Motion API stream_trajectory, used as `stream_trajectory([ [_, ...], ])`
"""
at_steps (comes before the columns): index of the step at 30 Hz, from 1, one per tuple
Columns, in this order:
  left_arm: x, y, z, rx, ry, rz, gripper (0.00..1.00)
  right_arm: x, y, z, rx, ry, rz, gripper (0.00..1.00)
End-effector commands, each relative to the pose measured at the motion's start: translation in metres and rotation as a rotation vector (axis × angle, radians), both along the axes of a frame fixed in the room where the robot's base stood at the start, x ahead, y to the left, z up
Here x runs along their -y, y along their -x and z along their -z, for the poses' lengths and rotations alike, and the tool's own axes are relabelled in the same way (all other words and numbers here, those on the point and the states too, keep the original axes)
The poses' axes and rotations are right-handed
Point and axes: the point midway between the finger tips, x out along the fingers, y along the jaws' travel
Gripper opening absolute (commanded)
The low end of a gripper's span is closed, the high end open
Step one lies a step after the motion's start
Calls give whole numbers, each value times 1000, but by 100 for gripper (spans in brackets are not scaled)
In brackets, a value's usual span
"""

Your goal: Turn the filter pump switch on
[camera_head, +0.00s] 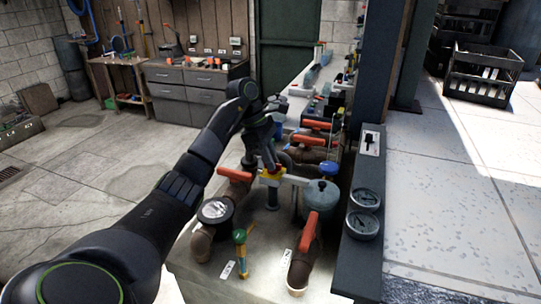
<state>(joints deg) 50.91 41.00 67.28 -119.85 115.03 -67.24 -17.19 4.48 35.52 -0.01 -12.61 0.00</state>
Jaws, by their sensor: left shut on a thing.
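A switch (371,142) with a pale plate and a small dark lever sits on top of the dark post at right of centre. It is too small to tell its position. My left arm reaches in from the lower left, and its gripper (269,166) points down over the pipework, well to the left of the switch. The gripper is shut on a small yellow-and-red piece (271,178) beside a pale pipe. The fingertips are small and partly hidden by the arm. My right gripper is out of view.
Two round gauges (363,212) sit below the switch on the same post. Red-handled valves (308,232), a round black-rimmed gauge (215,211) and a grey-blue pot (321,195) crowd the pit. A workbench (190,80) stands behind; black crates (481,75) stand at upper right.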

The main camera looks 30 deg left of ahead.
Motion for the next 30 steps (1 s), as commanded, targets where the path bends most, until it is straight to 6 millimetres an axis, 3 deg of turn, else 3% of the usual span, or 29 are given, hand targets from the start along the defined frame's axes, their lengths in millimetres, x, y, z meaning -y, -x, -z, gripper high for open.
stream_trajectory([
  [16,0,1,3,-6,1,26,0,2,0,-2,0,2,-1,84],
  [17,0,1,3,-6,1,26,17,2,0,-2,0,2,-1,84],
  [21,0,1,3,-7,1,26,35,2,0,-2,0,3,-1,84],
  [30,0,0,0,-2,0,24,36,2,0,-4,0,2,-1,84],
])
